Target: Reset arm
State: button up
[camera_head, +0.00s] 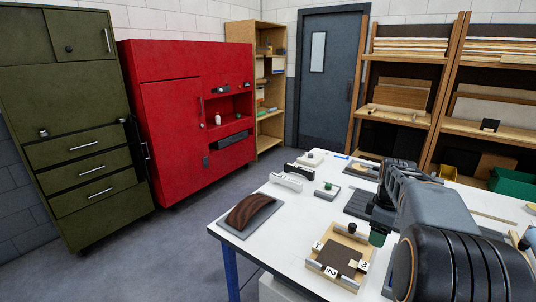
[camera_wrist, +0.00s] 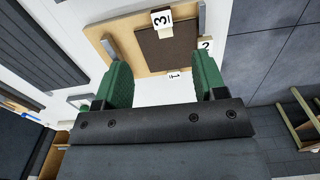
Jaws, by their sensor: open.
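My gripper (camera_head: 378,238) is above the white table, just behind and to the right of a wooden tray in the head view. In the wrist view its two green fingers (camera_wrist: 163,85) stand wide apart with nothing between them. The wooden tray (camera_head: 318,258) holds a brown veneer sheet (camera_head: 340,255) and tags numbered 1, 2 and 3. The tray (camera_wrist: 97,32) and brown sheet (camera_wrist: 168,45) also show ahead of the fingers in the wrist view. My arm hides part of the table's right side.
On the white table (camera_head: 222,218) lie a curved dark-brown piece on a grey plate (camera_head: 249,213), a pale block (camera_head: 286,181) and other small tools. A red cabinet (camera_head: 172,110), a green cabinet (camera_head: 75,110) and wooden shelves (camera_head: 408,60) stand behind. The floor at left is clear.

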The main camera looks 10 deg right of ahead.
jog(key=s+a+f+m+t, duration=0.1)
jog(key=s+a+m, duration=0.3)
jog(key=a, duration=0.6)
jog(key=s+a+f+m+t, duration=0.2)
jog(key=s+a+m+t, duration=0.1)
jog(key=s+a, duration=0.5)
jog(key=a+m, duration=0.1)
jog(key=a, duration=0.2)
jog(key=shift+f+m, duration=0.2)
jog(key=shift+m, duration=0.2)
